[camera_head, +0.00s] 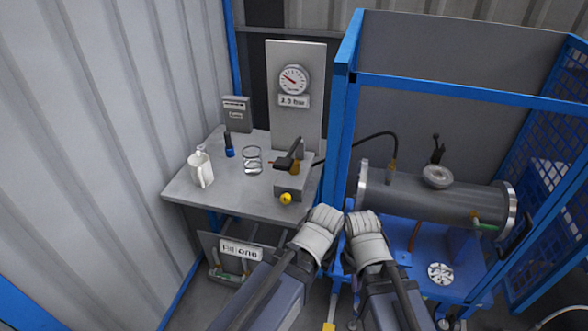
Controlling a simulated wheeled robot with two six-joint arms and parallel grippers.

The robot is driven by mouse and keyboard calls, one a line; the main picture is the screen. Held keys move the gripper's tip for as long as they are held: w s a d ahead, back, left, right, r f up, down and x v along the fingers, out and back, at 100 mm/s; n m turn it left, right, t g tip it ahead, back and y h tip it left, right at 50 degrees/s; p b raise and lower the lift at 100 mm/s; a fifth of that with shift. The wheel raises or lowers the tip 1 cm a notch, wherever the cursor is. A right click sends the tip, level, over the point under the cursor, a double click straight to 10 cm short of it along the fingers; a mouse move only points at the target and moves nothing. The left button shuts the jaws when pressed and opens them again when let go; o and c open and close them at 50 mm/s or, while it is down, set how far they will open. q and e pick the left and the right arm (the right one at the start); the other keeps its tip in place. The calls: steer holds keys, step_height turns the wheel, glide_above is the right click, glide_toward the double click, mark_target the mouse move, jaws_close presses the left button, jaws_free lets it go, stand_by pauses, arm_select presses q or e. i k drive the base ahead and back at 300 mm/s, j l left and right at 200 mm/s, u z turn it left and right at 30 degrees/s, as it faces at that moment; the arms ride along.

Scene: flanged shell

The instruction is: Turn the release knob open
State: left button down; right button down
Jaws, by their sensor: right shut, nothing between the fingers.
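A small round yellow knob (286,198) is on the front of a grey pump block (293,182) at the front edge of the grey bench. A black lever (289,154) rises from the block. My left gripper (328,213) is below and right of the yellow knob in the picture, apart from it. Its fingers are too small and hidden to read. My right gripper (358,214) is beside it, further right, shut and empty. Neither gripper touches the knob. The knob's turn position is too small to tell.
A gauge (293,80) is on the panel behind. A blue frame post (341,140) and a grey flanged cylinder (410,196) stand right.

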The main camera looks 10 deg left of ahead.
mark_target(285, 198)
steer(key=z, duration=0.25)
steer(key=j+z, duration=0.7)
steer(key=k+j, duration=0.1)
steer(key=j, duration=0.3)
steer(key=k+j+z, duration=0.15)
steer(key=j, duration=0.2)
steer(key=k+j, duration=0.1)
steer(key=j, duration=0.3)
steer(key=k+j+z, duration=0.1)
steer(key=j, duration=0.25)
